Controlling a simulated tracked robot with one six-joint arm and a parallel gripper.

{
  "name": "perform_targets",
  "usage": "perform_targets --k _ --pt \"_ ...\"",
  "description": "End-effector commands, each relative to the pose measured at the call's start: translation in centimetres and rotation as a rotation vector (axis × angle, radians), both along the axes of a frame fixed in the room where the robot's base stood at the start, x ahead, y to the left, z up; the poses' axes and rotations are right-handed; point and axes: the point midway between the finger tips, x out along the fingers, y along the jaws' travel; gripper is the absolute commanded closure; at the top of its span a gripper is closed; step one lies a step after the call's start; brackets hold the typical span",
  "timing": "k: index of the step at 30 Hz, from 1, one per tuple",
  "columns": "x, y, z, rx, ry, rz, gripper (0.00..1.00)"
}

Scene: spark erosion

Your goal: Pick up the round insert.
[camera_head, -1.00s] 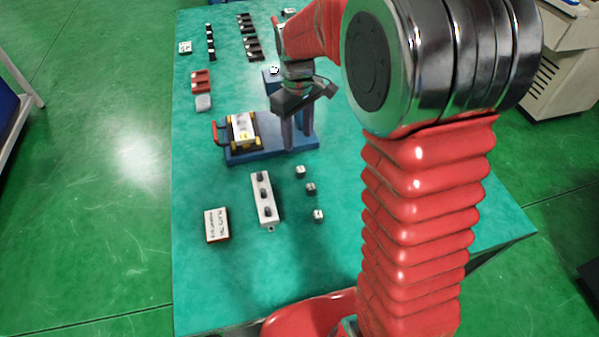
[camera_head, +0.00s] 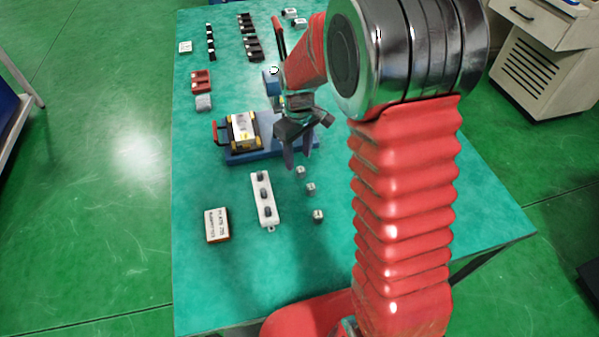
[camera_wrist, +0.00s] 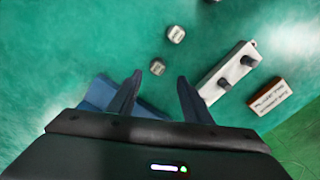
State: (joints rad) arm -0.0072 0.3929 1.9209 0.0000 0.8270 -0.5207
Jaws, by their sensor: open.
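Three small grey inserts stand in a loose row on the green table: a far one (camera_head: 300,171), a middle one (camera_head: 310,188) and a near one (camera_head: 318,215). They are too small to tell which is round. My gripper (camera_head: 298,158) is open and empty, its fingers pointing down near the far insert. In the wrist view, the far insert (camera_wrist: 157,67) shows just past and between my fingertips (camera_wrist: 160,76), apart from both. The middle insert (camera_wrist: 175,34) lies further up, and the near one is cut off at the top edge.
The table right of the inserts looks clear.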

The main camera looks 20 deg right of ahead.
Motion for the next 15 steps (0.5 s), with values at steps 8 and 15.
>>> perform_targets --k 8,15 --pt "-0.2 -0.7 -2.9 0.0 0.004 -0.002 0.55" --pt "-0.1 -0.7 -5.1 -0.001 0.001 -0.001 0.55"
